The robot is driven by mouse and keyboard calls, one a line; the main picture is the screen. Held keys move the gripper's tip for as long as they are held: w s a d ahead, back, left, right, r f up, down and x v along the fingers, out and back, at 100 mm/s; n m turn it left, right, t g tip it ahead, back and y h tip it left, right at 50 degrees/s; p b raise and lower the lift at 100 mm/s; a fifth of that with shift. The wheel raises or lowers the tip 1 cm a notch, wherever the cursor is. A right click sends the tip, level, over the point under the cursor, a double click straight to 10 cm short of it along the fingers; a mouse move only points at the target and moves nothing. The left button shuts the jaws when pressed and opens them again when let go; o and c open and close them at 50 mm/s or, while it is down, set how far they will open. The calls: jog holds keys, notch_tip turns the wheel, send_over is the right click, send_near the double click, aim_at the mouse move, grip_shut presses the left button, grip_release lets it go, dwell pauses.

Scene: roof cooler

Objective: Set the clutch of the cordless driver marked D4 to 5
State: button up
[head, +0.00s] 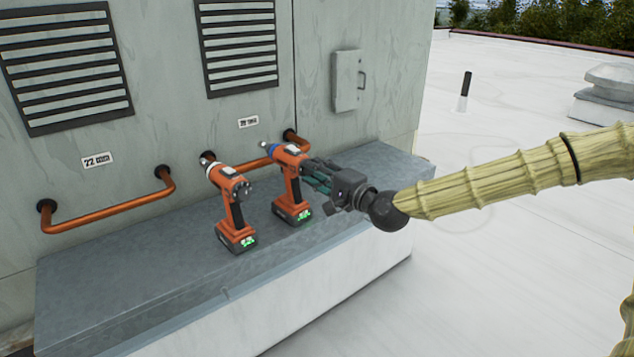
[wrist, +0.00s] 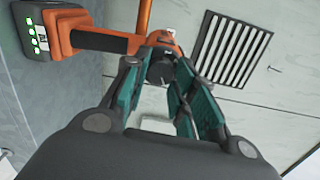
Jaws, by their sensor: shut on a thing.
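Two orange and black cordless drivers stand upright on their battery bases on a grey ledge. The left driver (head: 232,200) has a white collar and a dark knob at its rear. The right driver (head: 289,182) has a blue collar. I cannot read a D4 mark on either. My gripper (head: 314,174) is at the rear of the right driver. In the wrist view its teal-padded fingers are shut on a dark round knob (wrist: 160,73) at the rear of that driver's body (wrist: 100,43). The fingers partly cover the knob, and its setting cannot be read.
The grey ledge (head: 130,285) has free room left of the drivers. Orange rails (head: 110,213) stick out from the wall behind. Louvred vents (head: 65,65), small labels and a grey box (head: 347,82) are on the wall. The white roof lies open at right.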

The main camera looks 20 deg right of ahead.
jog(key=shift+f+m+b, duration=0.15)
jog(key=shift+m+b, duration=1.75)
jog(key=shift+m, duration=0.2)
jog(key=o, duration=1)
jog(key=shift+o, duration=0.2)
jog(key=v, duration=1.2)
